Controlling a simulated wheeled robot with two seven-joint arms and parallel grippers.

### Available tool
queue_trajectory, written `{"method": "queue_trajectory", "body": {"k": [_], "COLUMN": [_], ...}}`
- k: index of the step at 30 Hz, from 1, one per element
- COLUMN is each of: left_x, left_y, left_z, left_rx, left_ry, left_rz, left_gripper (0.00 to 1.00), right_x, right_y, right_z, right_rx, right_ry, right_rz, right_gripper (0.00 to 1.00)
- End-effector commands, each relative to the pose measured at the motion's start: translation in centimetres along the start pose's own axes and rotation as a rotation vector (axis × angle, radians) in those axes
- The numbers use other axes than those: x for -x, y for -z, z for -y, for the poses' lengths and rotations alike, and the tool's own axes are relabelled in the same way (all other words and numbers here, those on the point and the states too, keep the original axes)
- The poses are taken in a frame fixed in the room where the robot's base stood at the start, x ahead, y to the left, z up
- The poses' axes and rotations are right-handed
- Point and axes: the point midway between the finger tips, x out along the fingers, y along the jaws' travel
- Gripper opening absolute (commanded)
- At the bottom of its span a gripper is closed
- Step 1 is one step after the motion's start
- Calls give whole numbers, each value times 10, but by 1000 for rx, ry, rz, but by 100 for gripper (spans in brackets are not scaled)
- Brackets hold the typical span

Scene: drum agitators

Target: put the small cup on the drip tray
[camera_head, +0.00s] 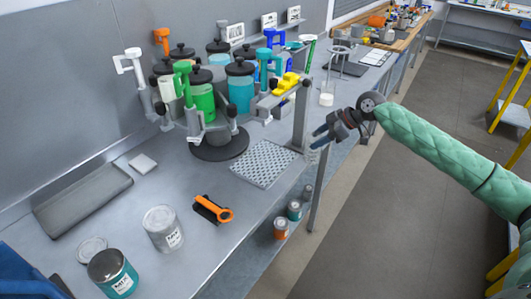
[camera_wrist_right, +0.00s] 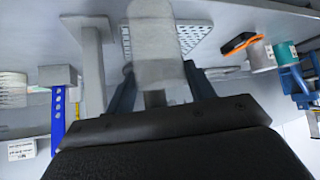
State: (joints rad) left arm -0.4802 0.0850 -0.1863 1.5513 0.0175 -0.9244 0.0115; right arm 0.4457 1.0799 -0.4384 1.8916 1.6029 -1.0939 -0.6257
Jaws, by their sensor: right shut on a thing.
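My right gripper (camera_head: 322,134) is over the front edge of the bench, to the right of the drip tray. The right wrist view shows its two blue fingers on either side of a pale, translucent cup (camera_wrist_right: 155,48), with the gripper shut on it. In the head view the cup is small and mostly lost against the fingers. The drip tray (camera_head: 265,163) is a perforated grey plate on the bench, bare on top. It also shows in the right wrist view (camera_wrist_right: 190,38), partly hidden behind the cup. My left gripper is not clearly in view.
A drum agitator stand with coloured jars (camera_head: 202,95) is behind the tray. A grey post (camera_head: 301,118) with a yellow part stands at the tray's back right.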

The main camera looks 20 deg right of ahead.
Motion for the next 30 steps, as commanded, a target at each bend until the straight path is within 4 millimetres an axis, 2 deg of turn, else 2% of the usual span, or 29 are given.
{"method": "queue_trajectory", "body": {"k": [11, 21, 27, 30], "left_x": [-12, -1, 6, 4], "left_y": [0, 9, -2, -4], "left_z": [5, 7, 1, -1], "left_rx": [-4, -5, -2, 0], "left_ry": [7, 8, 1, -2], "left_rz": [-4, -7, 10, 15], "left_gripper": [76, 76, 76, 76], "right_x": [-57, -107, -120, -123], "right_y": [59, 108, 121, 120], "right_z": [1, 1, 0, 1], "right_rx": [2, 2, 0, -1], "right_ry": [1, 0, -1, 0], "right_rz": [-4, -3, -1, 0], "right_gripper": [22, 22, 22, 22]}}
